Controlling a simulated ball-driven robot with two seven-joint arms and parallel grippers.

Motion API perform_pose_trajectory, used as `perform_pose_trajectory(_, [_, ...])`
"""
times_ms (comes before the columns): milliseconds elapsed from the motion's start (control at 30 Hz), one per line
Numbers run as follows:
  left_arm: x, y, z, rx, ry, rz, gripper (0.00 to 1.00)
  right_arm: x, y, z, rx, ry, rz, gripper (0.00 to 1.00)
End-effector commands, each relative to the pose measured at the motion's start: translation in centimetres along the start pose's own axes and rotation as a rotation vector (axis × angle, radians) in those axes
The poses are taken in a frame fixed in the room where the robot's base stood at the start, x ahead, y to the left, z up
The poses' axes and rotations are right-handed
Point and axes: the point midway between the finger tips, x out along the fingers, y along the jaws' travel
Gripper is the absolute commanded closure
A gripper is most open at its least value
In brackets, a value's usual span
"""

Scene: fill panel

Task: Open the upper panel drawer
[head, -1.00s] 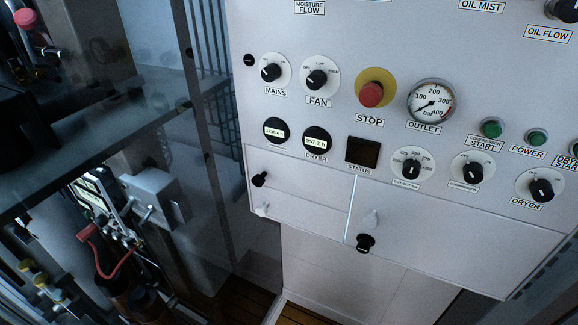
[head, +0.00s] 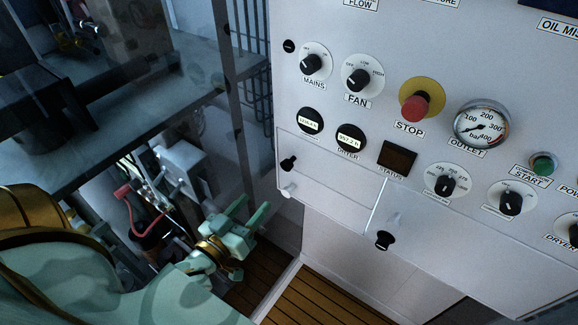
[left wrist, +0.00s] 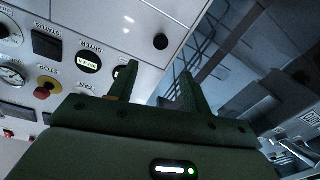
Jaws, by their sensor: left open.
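The white control panel (head: 330,85) fills the right of the head view. At its lower left is a drawer front (head: 332,171) with a black knob (head: 288,163) near its left edge. The drawer front looks flush with the panel. My left gripper (head: 253,208) is open and empty, below and left of the knobs and apart from them. In the left wrist view the open fingers (left wrist: 156,86) point towards the panel, with a black knob (left wrist: 160,41) beyond the gap between them. My right gripper is not in view.
Another front to the right has a black knob (head: 384,240). Dials and a red stop button (head: 414,107) stand above the drawers. A dark shelf (head: 110,105) and frame posts stand on the left. Wooden slatted floor (head: 315,298) shows below the panel.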

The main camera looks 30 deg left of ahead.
Motion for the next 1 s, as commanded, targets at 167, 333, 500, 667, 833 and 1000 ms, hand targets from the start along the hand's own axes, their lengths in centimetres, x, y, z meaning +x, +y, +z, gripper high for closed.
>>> perform_pose_trajectory(167, [4.7, 0.1, -0.2, 0.002, 0.004, 0.002, 0.51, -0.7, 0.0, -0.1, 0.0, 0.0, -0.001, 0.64])
perform_pose_trajectory(333, [8.9, 0.1, -0.2, 0.002, 0.002, 0.002, 0.51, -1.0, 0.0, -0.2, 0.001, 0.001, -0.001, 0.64])
perform_pose_trajectory(500, [12.0, 0.0, -0.1, 0.002, 0.0, 0.001, 0.51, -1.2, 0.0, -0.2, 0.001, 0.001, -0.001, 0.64])
perform_pose_trajectory(667, [13.4, 0.0, 0.0, 0.002, -0.001, 0.001, 0.51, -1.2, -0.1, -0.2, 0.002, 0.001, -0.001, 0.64])
perform_pose_trajectory(833, [13.7, 0.0, 0.1, 0.002, -0.002, 0.0, 0.51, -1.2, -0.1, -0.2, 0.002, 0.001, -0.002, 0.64])
perform_pose_trajectory(1000, [13.7, 0.0, 0.1, 0.002, -0.002, 0.0, 0.57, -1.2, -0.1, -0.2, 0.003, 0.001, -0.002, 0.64])
